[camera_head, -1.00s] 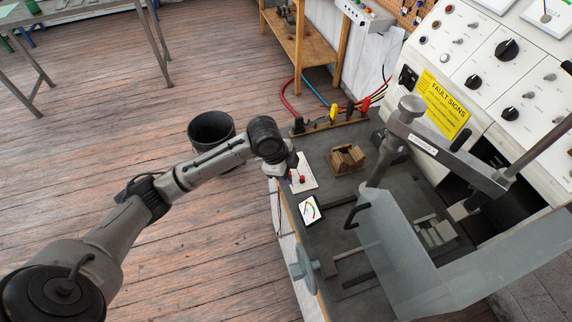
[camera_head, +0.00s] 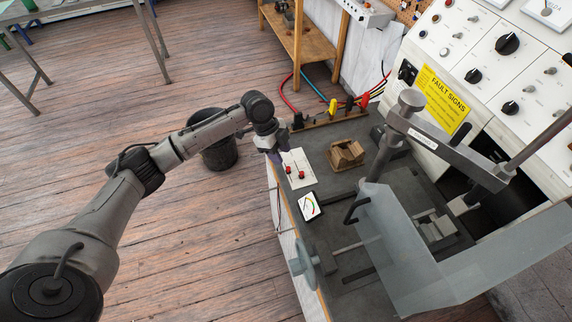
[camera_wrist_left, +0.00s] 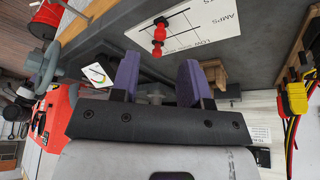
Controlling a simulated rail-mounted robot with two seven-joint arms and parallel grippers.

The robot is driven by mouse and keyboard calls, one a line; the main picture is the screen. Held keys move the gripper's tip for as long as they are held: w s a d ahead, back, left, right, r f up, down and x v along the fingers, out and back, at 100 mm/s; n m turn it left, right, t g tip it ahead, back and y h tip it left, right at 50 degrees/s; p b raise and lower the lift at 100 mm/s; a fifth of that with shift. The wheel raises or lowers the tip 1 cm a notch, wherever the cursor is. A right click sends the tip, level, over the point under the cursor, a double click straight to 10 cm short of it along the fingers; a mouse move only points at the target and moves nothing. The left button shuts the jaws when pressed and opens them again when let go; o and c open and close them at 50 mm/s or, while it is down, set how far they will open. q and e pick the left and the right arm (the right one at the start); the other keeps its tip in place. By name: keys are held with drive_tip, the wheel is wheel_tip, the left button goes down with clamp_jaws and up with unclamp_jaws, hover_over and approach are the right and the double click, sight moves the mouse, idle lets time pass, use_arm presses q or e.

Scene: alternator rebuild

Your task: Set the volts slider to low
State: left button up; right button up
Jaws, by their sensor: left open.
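The white slider panel (camera_head: 306,171) lies on the bench's left edge and carries two red knobs. One knob (camera_head: 288,170) is nearer my gripper, the other (camera_head: 301,175) is to its right. In the left wrist view the panel (camera_wrist_left: 222,22) shows the words AMPS and LOW, with red knobs (camera_wrist_left: 159,34) overlapping. I cannot read a volts label, so I cannot tell which knob is volts. My left gripper (camera_head: 275,157) is at the panel's left edge. In the wrist view its purple fingers (camera_wrist_left: 158,80) are apart and empty, with the knobs beyond them. My right gripper is not in view.
A small gauge (camera_head: 309,206) lies below the panel, and a wooden block (camera_head: 347,154) stands to its right. Coloured clips (camera_head: 333,105) line the bench's back. A clear shield (camera_head: 410,260) and a clamp arm (camera_head: 440,150) fill the right side. A black bin (camera_head: 219,156) stands on the floor.

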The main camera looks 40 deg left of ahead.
sight(288, 167)
use_arm(q)
drive_tip(key=shift+b+x, duration=0.3)
drive_tip(key=shift+x, duration=2.35)
clamp_jaws()
